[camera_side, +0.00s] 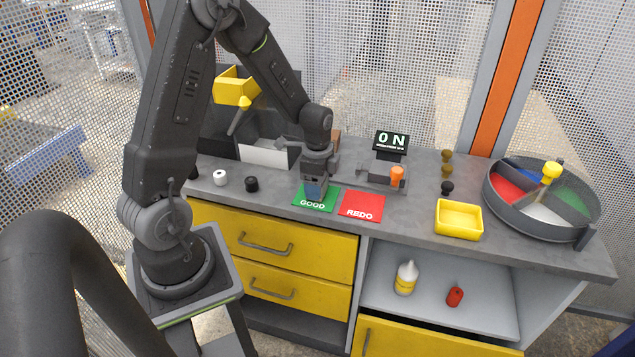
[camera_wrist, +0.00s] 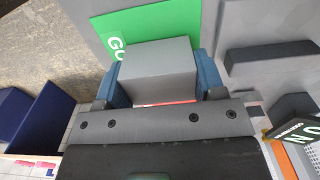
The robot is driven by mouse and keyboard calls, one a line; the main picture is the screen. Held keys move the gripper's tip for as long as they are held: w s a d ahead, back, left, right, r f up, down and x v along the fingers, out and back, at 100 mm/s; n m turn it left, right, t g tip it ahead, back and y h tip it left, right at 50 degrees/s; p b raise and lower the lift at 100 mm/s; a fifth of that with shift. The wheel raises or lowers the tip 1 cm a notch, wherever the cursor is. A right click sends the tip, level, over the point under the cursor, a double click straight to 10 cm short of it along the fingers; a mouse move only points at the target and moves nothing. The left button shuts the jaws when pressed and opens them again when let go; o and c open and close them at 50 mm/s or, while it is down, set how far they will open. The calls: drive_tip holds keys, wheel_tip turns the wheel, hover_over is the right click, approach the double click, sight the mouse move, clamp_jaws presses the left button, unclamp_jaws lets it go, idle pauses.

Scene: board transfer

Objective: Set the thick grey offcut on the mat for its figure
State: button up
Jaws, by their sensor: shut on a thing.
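The grey offcut (camera_wrist: 158,72), a thick block, sits between the blue fingers of my gripper (camera_wrist: 160,82) in the wrist view. My gripper (camera_side: 315,188) is shut on it, low over the green GOOD mat (camera_side: 303,199) in the side view. The green mat (camera_wrist: 150,27) also shows beyond the block in the wrist view. I cannot tell whether the block touches the mat. In the side view the fingers mostly hide the block. The red REDO mat (camera_side: 362,204) lies just right of the green one and is bare. The display (camera_side: 391,140) reads 0 N.
A grey fixture (camera_side: 372,180) with an orange cylinder (camera_side: 397,174) stands behind the mats. A yellow tray (camera_side: 459,219) and a round divided bin (camera_side: 497,198) stand at the right. A white piece (camera_side: 220,177) and a black piece (camera_side: 251,184) stand left of my gripper.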

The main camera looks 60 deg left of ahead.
drive_tip(key=shift+f, duration=0.1)
drive_tip(key=o, duration=1)
wheel_tip(320, 180, up, 12)
drive_tip(key=s+d+r+n+t, duration=0.2)
drive_tip(key=s+d+r+n, duration=0.1)
drive_tip(key=s+d, duration=0.1)
drive_tip(key=s+d+r+n+t, duration=0.1)
drive_tip(key=s+d+r+n, duration=0.2)
drive_tip(key=s+d+r, duration=0.1)
drive_tip(key=s+d+r+n+t, duration=0.2)
drive_tip(key=s+d+r+n, duration=0.1)
drive_tip(key=s+d, duration=0.3)
drive_tip(key=shift+s+d+r+t, duration=0.1)
drive_tip(key=shift+d+r+t, duration=0.05)
drive_tip(key=shift+d, duration=0.4)
drive_tip(key=shift+d+r+t, duration=0.1)
drive_tip(key=shift+d+t, duration=0.05)
drive_tip(key=shift+d, duration=0.35)
